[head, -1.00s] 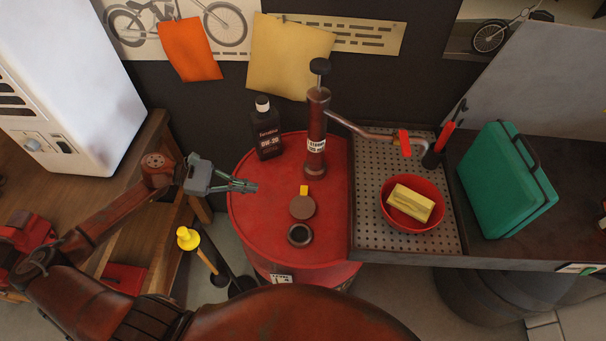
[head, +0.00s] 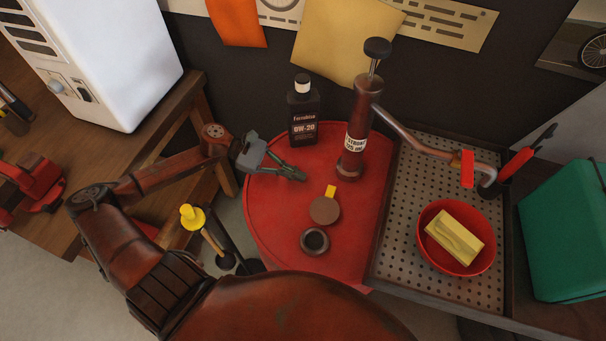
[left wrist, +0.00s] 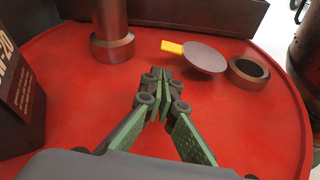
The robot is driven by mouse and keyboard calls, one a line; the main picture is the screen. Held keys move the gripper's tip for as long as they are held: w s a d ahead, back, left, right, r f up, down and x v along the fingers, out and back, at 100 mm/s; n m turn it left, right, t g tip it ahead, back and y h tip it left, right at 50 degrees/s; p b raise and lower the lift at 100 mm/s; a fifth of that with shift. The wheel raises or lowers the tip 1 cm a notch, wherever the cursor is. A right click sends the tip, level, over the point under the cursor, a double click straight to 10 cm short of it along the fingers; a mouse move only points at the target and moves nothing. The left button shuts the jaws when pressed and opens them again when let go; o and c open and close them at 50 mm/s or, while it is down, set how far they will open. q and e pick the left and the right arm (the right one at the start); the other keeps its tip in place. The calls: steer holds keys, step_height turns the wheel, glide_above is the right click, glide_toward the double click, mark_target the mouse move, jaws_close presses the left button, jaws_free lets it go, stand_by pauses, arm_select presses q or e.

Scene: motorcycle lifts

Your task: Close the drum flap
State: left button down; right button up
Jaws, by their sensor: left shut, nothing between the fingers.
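The red drum (head: 275,225) stands in the middle of the head view. On its top is a round brown flap (head: 325,211) with a yellow tab (head: 331,191). The flap lies beside a dark ring-shaped opening (head: 314,241), not over it. In the left wrist view the flap (left wrist: 207,57) looks tilted, and the opening (left wrist: 248,72) is to its right. My left gripper (head: 303,176) is shut and empty over the left part of the drum top, apart from the flap. Its fingertips (left wrist: 163,82) point toward the flap's side of the drum. My right gripper is not in view.
A brown hand pump (head: 360,130) rises from the drum behind the flap, its spout reaching right. A black oil bottle (head: 304,112) stands at the drum's back left. A perforated tray (head: 400,235) with a red bowl (head: 430,262) adjoins the right. The drum's left front is clear.

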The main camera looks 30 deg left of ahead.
mark_target(320, 191)
arm_select(q)
steer(key=x, duration=0.7)
steer(key=shift+w+d+f, duration=0.1)
steer(key=shift+d+f, duration=0.1)
steer(key=shift+d, duration=0.15)
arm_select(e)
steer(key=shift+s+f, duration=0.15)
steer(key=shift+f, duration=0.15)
arm_select(q)
steer(key=shift+b, duration=0.35)
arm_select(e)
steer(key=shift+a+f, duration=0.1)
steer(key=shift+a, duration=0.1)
